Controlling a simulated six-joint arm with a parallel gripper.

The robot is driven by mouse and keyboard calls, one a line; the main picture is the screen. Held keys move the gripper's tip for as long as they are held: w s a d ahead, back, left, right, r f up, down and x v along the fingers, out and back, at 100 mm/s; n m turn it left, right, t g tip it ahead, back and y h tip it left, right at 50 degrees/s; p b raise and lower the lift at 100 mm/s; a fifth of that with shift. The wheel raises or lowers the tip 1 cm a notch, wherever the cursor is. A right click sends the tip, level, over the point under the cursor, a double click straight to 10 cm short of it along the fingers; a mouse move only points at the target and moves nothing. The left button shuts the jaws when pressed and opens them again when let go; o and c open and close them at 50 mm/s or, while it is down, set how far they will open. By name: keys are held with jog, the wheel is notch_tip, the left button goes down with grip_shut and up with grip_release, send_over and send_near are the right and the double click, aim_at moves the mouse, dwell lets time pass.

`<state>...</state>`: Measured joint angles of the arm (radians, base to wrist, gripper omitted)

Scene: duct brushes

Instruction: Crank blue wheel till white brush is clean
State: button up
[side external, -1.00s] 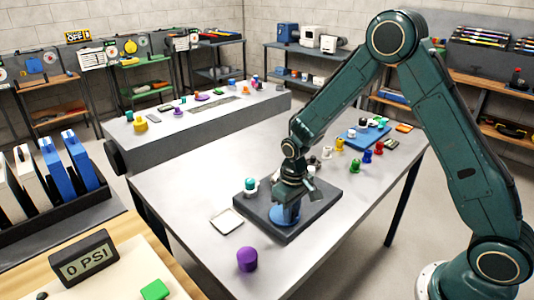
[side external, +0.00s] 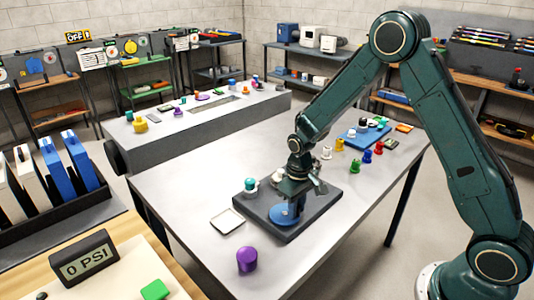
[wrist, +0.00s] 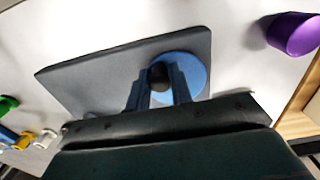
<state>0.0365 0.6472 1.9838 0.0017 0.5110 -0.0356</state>
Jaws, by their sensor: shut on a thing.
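The blue wheel (side external: 281,217) lies flat on a dark grey plate (side external: 318,213) on the table. It also shows as a blue disc in the wrist view (wrist: 198,72), with a black knob (wrist: 158,76) near its rim. My gripper (side external: 297,190) is over the wheel, and its blue-grey fingers (wrist: 157,90) are shut on the black knob. A teal-topped piece with a white base (side external: 250,187) stands on the plate, left of my gripper. A white piece (side external: 277,178) shows partly behind my gripper. I cannot tell which piece is the white brush, or whether it is clean.
A purple cylinder (side external: 247,260) and a white square tray (side external: 227,221) stand near the plate. A display (side external: 84,258) reads 0 PSI.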

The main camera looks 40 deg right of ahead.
jog(key=shift+w, duration=0.25)
jog(key=shift+w+d, duration=0.35)
jog(key=shift+d, duration=0.1)
dwell(0.4)
jog(key=shift+w+d, duration=0.25)
jog(key=shift+w, duration=0.2)
jog(key=shift+w+d, duration=0.1)
jog(key=shift+w, duration=0.45)
